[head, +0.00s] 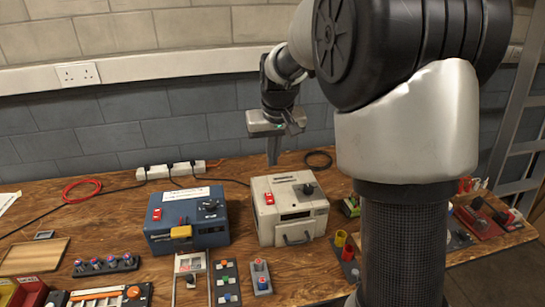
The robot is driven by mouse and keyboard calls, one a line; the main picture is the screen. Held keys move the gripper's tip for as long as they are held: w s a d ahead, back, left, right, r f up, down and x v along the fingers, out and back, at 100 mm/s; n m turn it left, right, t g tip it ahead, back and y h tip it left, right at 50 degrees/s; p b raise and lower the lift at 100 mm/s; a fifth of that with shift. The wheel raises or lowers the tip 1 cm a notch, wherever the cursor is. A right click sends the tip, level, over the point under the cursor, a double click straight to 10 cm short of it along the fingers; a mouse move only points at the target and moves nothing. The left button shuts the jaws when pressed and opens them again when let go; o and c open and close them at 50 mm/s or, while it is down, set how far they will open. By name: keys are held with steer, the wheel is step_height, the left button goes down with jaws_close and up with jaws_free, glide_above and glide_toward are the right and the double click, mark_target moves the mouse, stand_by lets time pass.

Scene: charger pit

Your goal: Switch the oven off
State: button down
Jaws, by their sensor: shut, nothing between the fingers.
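A cream box (291,230) with a handle on its front stands mid-table. A red switch (269,198) and a dark knob (308,188) are on its top. A blue box (188,236) stands to its left, with a red switch (157,214), a dark knob (209,205) and a yellow part (181,232) at its front. No readable label tells me which box is the oven. The switch positions are too small to read. My gripper (273,160) points down, shut and empty. In the picture its tips show just above the cream box's back left edge, apart from both switches.
A white power strip (170,170) with several black plugs lies behind the blue box. A red cable coil (82,190) lies at left. Small button panels (225,283) stand in front. My arm hides part of the table's right side.

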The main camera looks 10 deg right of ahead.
steer(key=s+p+v, duration=0.1)
steer(key=p+v, duration=0.1)
steer(key=v, duration=1.1)
steer(key=s+r+t+p, duration=0.1)
steer(key=s+p, duration=0.3)
steer(key=s, duration=0.8)
steer(key=s+r+t+p, duration=0.1)
steer(key=s+r+p, duration=0.3)
steer(key=s, duration=0.8)
steer(key=shift+s, duration=0.3)
